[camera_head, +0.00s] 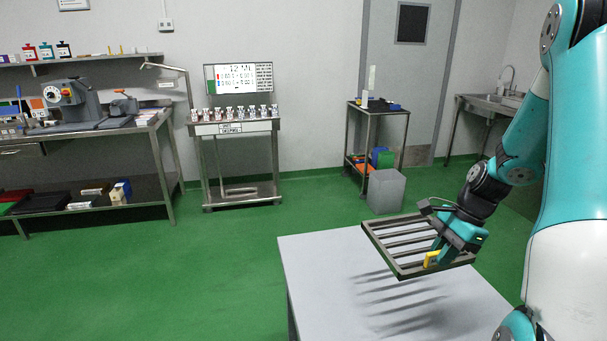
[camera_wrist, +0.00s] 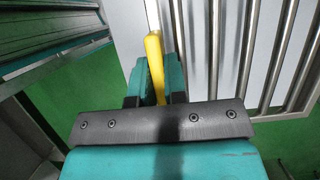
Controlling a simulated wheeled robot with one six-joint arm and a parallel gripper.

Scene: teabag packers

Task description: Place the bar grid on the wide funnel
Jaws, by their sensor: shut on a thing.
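The bar grid (camera_head: 381,249) is a dark grey metal frame with several parallel bars and a yellow handle (camera_head: 431,258) on its near side. It hangs roughly level above a pale table, and its striped shadow falls on the tabletop. My gripper (camera_head: 437,256) is shut on the yellow handle. In the wrist view, the yellow handle (camera_wrist: 154,60) stands between my two teal fingers (camera_wrist: 157,80), with the grid's bars (camera_wrist: 210,45) to the right. I cannot make out the wide funnel in either view.
The pale table (camera_head: 318,285) is bare where it shows. A grey box (camera_head: 386,191) stands on the green floor behind it. A small cart (camera_head: 378,110), a stand with a screen (camera_head: 236,128) and a workbench (camera_head: 80,132) stand along the back wall. Open floor lies to the left.

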